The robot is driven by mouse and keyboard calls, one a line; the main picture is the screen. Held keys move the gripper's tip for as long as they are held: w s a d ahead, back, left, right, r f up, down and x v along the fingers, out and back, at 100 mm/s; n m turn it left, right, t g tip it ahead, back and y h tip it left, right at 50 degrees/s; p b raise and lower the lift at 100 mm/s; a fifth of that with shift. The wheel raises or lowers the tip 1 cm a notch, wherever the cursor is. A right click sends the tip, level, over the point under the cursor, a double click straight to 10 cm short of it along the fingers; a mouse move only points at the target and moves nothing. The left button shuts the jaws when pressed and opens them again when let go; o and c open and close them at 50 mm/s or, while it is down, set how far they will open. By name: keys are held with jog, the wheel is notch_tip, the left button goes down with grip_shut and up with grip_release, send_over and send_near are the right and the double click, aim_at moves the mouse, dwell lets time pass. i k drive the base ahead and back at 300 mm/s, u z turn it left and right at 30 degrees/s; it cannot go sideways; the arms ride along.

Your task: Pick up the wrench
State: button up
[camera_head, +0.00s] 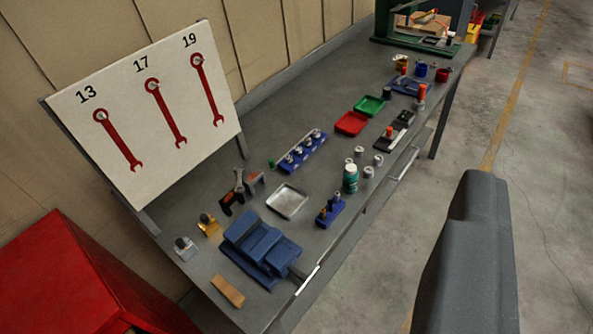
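A white tilted board (88,156) stands at the left end of the workbench. It carries three red wrench shapes: one under 13 (117,139), one under 17 (165,112) and one under 19 (206,89). Each has its ring end up, at a small grey peg, and its open end down. I cannot tell whether they are real wrenches or painted outlines. No loose wrench can be made out on the bench. My gripper's fingers do not show; a dark grey part fills the lower right, away from the board.
The grey workbench (290,85) holds a blue vise (260,248), a metal tray (287,201), a blue socket rack (301,152), a green bottle (350,178) and red (351,123) and green (369,105) trays. A red cabinet (75,280) stands lower left. Open floor lies right.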

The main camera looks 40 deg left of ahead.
aim_at(238, 170)
jog(key=z, duration=0.9)
jog(key=i, duration=2.75)
jog(key=u, duration=3.15)
jog(key=i, duration=0.4)
jog(key=u, duration=0.45)
